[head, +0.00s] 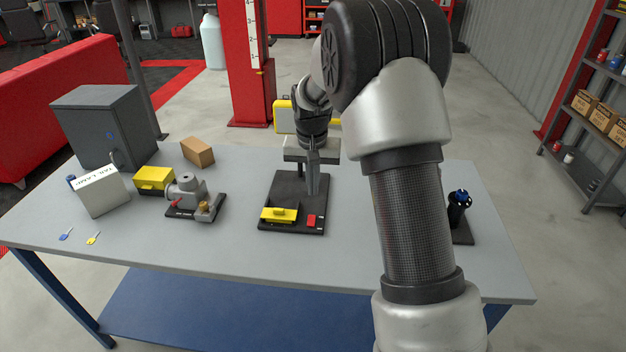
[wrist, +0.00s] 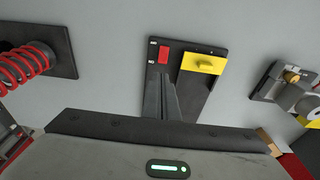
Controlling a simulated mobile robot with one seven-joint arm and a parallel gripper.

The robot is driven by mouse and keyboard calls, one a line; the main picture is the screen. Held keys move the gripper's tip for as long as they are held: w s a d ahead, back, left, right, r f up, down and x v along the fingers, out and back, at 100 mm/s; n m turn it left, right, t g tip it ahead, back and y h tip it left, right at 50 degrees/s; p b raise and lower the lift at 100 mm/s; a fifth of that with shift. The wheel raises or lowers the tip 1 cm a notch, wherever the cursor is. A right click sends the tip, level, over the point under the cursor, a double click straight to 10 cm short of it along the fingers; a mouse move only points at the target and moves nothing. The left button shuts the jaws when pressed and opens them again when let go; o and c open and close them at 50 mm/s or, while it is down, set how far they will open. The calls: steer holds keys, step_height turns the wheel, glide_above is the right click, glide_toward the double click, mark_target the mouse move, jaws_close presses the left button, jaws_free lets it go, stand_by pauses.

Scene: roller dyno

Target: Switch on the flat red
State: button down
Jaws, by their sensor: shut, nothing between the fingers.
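A flat red switch (head: 311,219) sits at the front right corner of a black panel (head: 292,190) on the table. In the wrist view the same red switch (wrist: 164,57) lies just beyond my fingertips, beside a yellow block (wrist: 203,64). That yellow block also shows in the head view (head: 279,214), left of the red switch. My gripper (head: 312,188) is shut and empty, pointing down over the panel; its fingers show in the wrist view (wrist: 159,84). The fingers look apart from the switch, but their exact height above the panel is unclear.
Left on the table are a grey cabinet (head: 102,128), a white box (head: 100,193), a yellow box (head: 154,179), a cardboard box (head: 198,152), a grey device on a black base (head: 190,197) and two keys. A black and blue part (head: 459,207) stands right, partly behind my arm.

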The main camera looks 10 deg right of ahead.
mark_target(314, 215)
steer(key=f, duration=0.6)
steer(key=w+f, duration=0.1)
steer(key=f, duration=0.2)
steer(key=shift+w+d, duration=0.1)
steer(key=shift+d, duration=0.05)
steer(key=shift+w+f+b, duration=0.1)
steer(key=shift+f+b, duration=0.35)
steer(key=shift+d+r, duration=0.1)
steer(key=shift+r, duration=0.05)
